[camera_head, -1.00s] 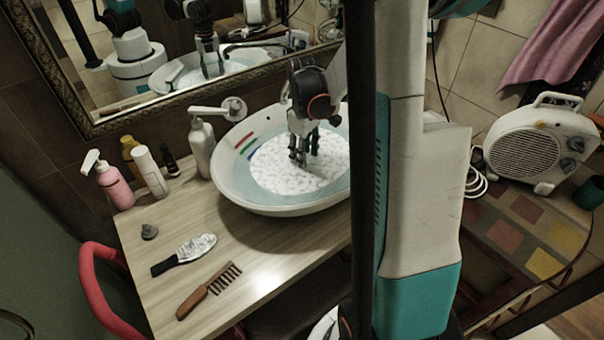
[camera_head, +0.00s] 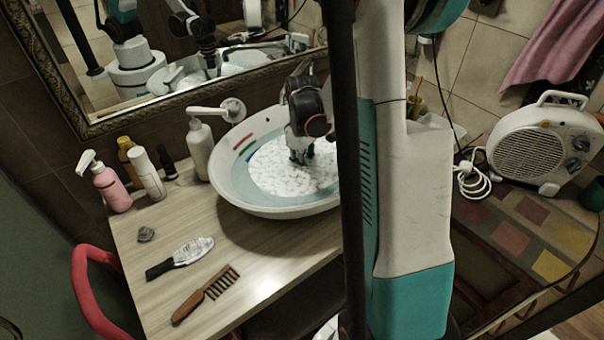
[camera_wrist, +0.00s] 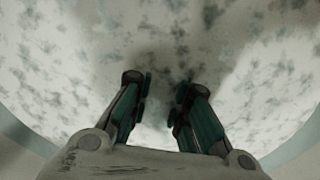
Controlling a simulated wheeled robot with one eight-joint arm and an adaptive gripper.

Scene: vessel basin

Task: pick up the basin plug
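The white basin (camera_head: 226,184) stands on the counter, with whitish, blotchy foam (camera_head: 272,176) covering the liquid inside. My gripper (camera_head: 300,160) points down into the basin, its tips at or in the foam. In the wrist view my gripper (camera_wrist: 162,88) has its two green-and-black fingers apart, with only foam showing between and beyond them. No plug shows inside the basin; the foam hides its bottom. A small grey object (camera_head: 146,234) lies on the counter at the left, and I cannot tell whether it is the basin plug.
A hairbrush (camera_head: 182,256) and a brown comb (camera_head: 206,294) lie on the wooden counter (camera_head: 250,255). A pink bottle (camera_head: 112,188), a white bottle (camera_head: 148,174) and a soap dispenser (camera_head: 200,150) stand behind. A fan heater (camera_head: 528,150) is right.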

